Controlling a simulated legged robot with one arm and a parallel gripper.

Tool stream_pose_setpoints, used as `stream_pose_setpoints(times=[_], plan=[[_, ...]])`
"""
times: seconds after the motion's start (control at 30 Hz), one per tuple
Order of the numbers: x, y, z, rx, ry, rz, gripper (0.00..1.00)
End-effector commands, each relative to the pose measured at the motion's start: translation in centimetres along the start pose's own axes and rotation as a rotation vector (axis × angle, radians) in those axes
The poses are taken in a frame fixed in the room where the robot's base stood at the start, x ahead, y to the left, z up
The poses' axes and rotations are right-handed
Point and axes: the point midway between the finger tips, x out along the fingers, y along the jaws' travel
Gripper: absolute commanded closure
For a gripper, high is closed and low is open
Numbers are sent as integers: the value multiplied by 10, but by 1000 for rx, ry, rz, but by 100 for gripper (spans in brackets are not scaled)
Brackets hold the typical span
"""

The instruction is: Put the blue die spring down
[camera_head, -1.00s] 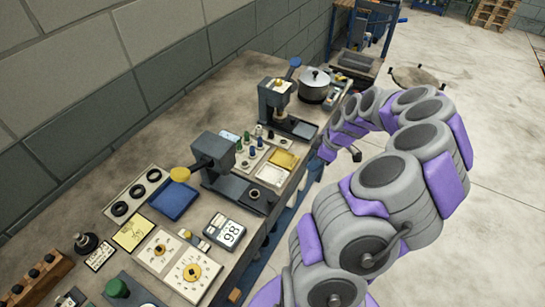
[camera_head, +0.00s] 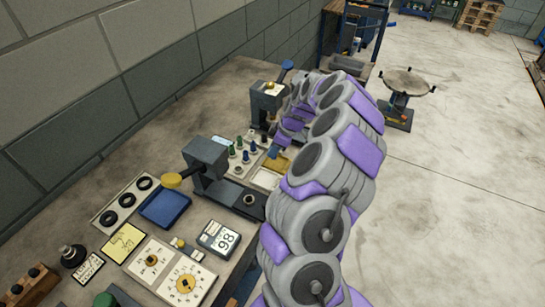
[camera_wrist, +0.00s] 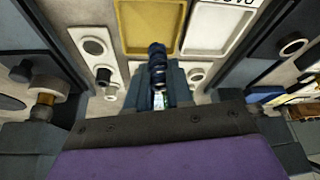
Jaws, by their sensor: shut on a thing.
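The blue die spring (camera_wrist: 157,62) stands out beyond the fingertips of my gripper (camera_wrist: 158,82) in the wrist view. The dark jaws are shut on its lower part, and it looks held over the bench close to a yellow tray (camera_wrist: 143,28). Whether the spring touches anything below is not clear. In the head view my gripper (camera_head: 273,151) is over the bench beside the yellow tray (camera_head: 278,163), and my arm partly covers this area. A white tray (camera_wrist: 216,27) lies right of the yellow one in the wrist view and also shows in the head view (camera_head: 266,179).
Several coloured springs stand on a pale board (camera_head: 236,160) beside the trays. A dark press (camera_head: 207,165) with a yellow knob and a second press (camera_head: 266,104) flank the spot. A blue tray (camera_head: 165,208) and a digital display (camera_head: 220,237) lie nearer.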

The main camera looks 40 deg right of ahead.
Motion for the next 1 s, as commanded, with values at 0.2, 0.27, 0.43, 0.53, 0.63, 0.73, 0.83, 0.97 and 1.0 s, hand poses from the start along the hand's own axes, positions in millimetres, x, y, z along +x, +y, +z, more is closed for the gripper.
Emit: stream_pose_setpoints(times=[0.2,0.27,0.43,0.53,0.63,0.73,0.83,0.97,1.0], plan=[[22,-2,6,1,-2,2,100],[29,-4,8,0,-3,4,100],[32,-9,4,-4,-8,9,100],[32,-8,5,-4,-7,8,100],[34,-4,9,-1,-4,6,100],[37,-2,13,-1,-1,4,100],[36,0,14,0,0,4,71],[36,-2,12,-1,-2,4,58],[36,-2,12,-1,-3,5,54]])
